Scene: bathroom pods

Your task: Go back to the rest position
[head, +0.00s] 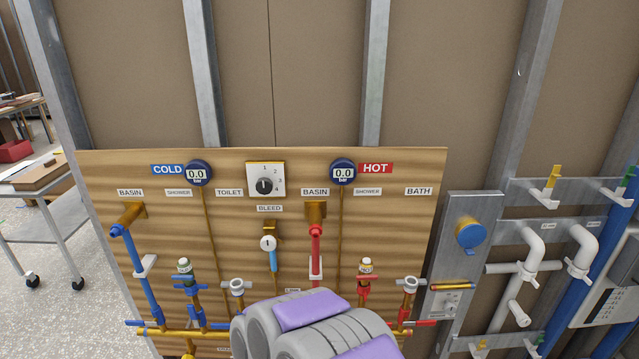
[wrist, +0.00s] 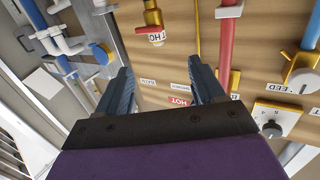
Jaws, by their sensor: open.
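In the wrist view my gripper (wrist: 160,88) is open, its two dark fingers spread wide with nothing between them. Behind the fingers is the wooden plumbing panel (wrist: 260,25), which looks turned over in this view. In the head view my grey and purple arm covers the bottom middle, in front of the lower part of the panel (head: 110,170). My gripper cannot be made out in the head view. The dial knob (head: 265,186) and the two gauges, cold (head: 197,173) and hot (head: 343,171), show above the arm.
Blue pipe (head: 143,275) and red pipe (head: 315,250) stand out from the panel with several valves. White pipes (head: 530,255) and a blue round cap (head: 470,233) are at the right. A wheeled table (head: 40,180) stands at the left, with open floor (head: 60,310) below it.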

